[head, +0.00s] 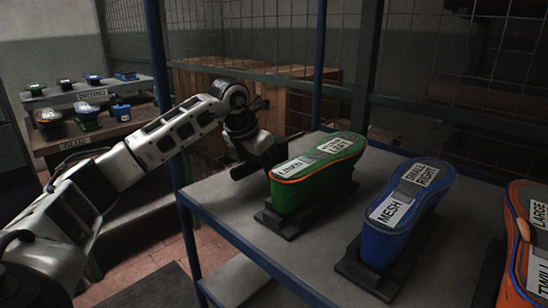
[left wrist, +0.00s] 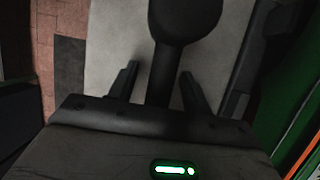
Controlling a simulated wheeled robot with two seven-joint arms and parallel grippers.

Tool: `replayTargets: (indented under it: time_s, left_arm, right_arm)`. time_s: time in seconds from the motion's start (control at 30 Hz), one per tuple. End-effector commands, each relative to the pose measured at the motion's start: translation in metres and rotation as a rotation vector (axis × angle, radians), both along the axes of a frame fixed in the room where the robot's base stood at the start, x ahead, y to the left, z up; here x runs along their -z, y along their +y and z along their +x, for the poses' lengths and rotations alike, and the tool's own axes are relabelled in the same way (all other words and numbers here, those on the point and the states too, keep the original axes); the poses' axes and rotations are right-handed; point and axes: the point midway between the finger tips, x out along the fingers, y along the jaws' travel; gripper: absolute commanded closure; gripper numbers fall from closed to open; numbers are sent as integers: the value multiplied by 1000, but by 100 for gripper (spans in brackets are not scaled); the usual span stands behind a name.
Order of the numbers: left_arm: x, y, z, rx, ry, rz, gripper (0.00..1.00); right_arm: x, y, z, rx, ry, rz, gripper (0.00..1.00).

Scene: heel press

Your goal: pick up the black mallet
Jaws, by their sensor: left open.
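The black mallet shows in the left wrist view, its rounded head (left wrist: 186,14) at the top edge and its handle (left wrist: 162,65) running down between my fingers. My left gripper (left wrist: 160,74) is open, with one finger on each side of the handle and a visible gap to both. In the head view my left gripper (head: 262,153) is low at the left part of the grey shelf, next to the green shoe last. There the mallet is hard to tell from the dark gripper. My right gripper is out of view.
A green last (head: 290,199) stands on a dark base close to my left gripper's right. A blue last (head: 385,240) and an orange-and-blue last (head: 518,262) stand further right on the shelf (head: 228,208). A blue post (head: 160,75) rises behind my left arm.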

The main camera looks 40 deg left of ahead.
Motion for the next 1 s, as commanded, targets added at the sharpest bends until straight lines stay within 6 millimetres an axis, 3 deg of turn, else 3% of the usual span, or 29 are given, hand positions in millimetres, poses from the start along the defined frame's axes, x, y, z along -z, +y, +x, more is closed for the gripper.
replayTargets:
  time_s: [0.07,0.1,0.27,0.7,0.9,1.0]
  left_arm:
    - [0,0,0,0,0,0,51]
    - [0,0,0,0,0,0,56]
    - [0,0,0,0,0,0,100]
    - [-9,0,1,-1,-8,-1,100]
    - [-40,0,2,-1,-12,-1,100]
    - [-57,-7,-13,2,-11,2,100]
  right_arm:
    - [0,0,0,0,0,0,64]
    - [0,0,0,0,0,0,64]
    - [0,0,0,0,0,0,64]
    - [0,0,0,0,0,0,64]
    - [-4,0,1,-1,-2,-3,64]
    - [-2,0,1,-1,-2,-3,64]
